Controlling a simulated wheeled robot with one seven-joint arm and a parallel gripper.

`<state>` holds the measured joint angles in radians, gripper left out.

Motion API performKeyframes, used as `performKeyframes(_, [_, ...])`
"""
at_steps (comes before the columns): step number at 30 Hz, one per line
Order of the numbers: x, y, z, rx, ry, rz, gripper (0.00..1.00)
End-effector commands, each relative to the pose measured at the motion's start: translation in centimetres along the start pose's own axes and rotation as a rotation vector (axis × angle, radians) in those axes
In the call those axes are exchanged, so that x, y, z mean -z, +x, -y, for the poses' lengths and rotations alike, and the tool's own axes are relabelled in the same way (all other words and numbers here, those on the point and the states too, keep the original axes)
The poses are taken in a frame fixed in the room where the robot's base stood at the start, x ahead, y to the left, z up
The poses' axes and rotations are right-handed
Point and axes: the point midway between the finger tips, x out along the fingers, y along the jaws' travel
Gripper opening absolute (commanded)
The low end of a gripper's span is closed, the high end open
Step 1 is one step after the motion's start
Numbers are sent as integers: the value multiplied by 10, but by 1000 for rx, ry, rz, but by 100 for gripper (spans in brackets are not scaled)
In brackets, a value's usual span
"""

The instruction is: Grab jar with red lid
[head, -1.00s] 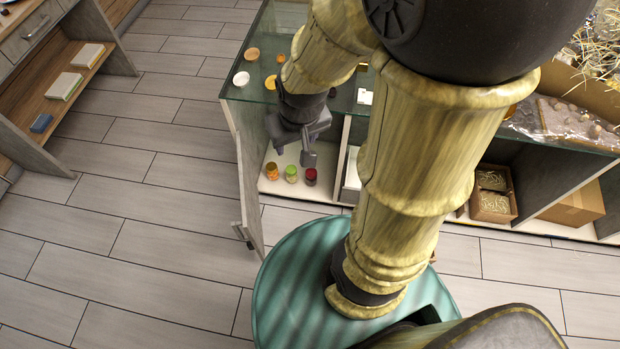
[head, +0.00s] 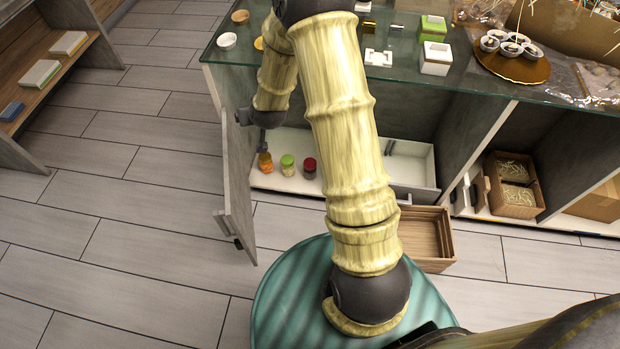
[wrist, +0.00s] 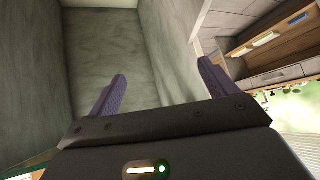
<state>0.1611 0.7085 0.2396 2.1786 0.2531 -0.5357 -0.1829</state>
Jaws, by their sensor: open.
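The jar with the red lid (head: 310,168) stands upright on the white floor of the open cabinet compartment, at the right end of a row of jars. A jar with a green lid (head: 288,165) stands in the middle of the row, and a jar with an orange lid (head: 265,163) stands at the left. My gripper (head: 262,140) is at the compartment's left front, close above the orange-lidded jar and left of the red-lidded one. In the wrist view my gripper (wrist: 160,85) has its purple fingers apart with nothing between them. No jar shows there.
The open cabinet door (head: 236,190) stands close to the left of my gripper. The glass counter top (head: 390,65) lies above, with bowls and boxes on it.

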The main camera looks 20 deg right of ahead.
Motion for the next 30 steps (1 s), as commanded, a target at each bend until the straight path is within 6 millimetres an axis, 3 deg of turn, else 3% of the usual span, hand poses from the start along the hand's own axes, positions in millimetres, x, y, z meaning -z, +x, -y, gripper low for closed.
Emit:
performKeyframes(1, [-21, 35, -5, -10, 18, -24, 84])
performKeyframes(3, [-34, 66, -11, -28, 40, -66, 84])
performKeyframes(8, [-67, 132, -28, -83, 95, -158, 84])
performKeyframes(15, [-130, 222, -64, -210, 179, -283, 84])
performKeyframes(24, [-234, 313, -119, -443, 271, -401, 84])
performKeyframes(30, [-293, 344, -148, -595, 302, -444, 84])
